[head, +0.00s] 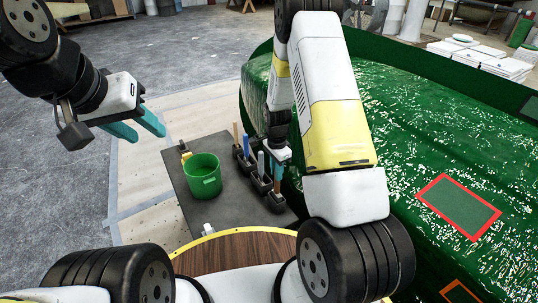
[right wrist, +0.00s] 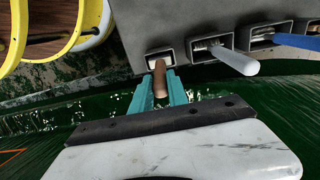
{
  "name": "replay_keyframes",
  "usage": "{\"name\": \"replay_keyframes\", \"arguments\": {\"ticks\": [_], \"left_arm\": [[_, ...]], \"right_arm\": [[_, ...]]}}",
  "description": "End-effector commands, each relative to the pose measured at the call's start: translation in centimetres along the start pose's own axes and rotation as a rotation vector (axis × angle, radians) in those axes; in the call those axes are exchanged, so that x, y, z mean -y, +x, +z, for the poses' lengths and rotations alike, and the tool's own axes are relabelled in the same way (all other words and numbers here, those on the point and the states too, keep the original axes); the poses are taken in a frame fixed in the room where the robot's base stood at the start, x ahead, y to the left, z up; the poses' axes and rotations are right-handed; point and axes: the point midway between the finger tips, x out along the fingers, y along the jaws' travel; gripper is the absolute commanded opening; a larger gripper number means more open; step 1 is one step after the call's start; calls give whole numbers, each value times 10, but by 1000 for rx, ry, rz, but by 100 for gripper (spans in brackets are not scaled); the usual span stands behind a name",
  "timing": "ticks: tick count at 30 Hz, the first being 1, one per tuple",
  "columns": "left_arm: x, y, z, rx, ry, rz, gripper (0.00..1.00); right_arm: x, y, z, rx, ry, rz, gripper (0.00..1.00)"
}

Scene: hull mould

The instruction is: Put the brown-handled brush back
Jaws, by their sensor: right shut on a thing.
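The brown-handled brush shows in the right wrist view as a brown handle (right wrist: 160,80) between the teal fingers of my right gripper (right wrist: 160,88), which is shut on it. The handle lines up with the mouth of an end holder (right wrist: 152,62); I cannot tell how deep the brush sits, and its bristles are hidden. In the head view the brown handle (head: 278,178) stands upright over the nearest black holder (head: 275,203), below my right gripper (head: 278,155). My left gripper (head: 140,127) is open and empty, left of the table and above the floor.
A white handle (right wrist: 235,60) and a blue handle (right wrist: 300,40) stand in the neighbouring holders. A green bucket (head: 203,177) stands on the dark table (head: 172,160). The green hull mould (head: 430,130) rises close on the right.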

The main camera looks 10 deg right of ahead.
Motion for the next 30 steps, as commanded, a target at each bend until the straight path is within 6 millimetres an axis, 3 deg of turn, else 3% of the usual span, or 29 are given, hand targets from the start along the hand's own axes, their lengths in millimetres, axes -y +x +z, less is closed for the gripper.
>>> {"name": "replay_keyframes", "arguments": {"ticks": [13,14,17,26,30], "left_arm": [[0,0,0,0,0,0,40],[0,0,0,0,0,0,40],[0,0,0,0,0,0,40],[0,0,0,0,0,0,40],[0,0,0,0,0,0,40]], "right_arm": [[0,10,0,0,0,0,0],[0,10,0,0,0,0,23],[0,10,0,0,0,0,43],[0,9,0,0,0,0,45],[1,-2,0,-1,0,-3,45]]}}
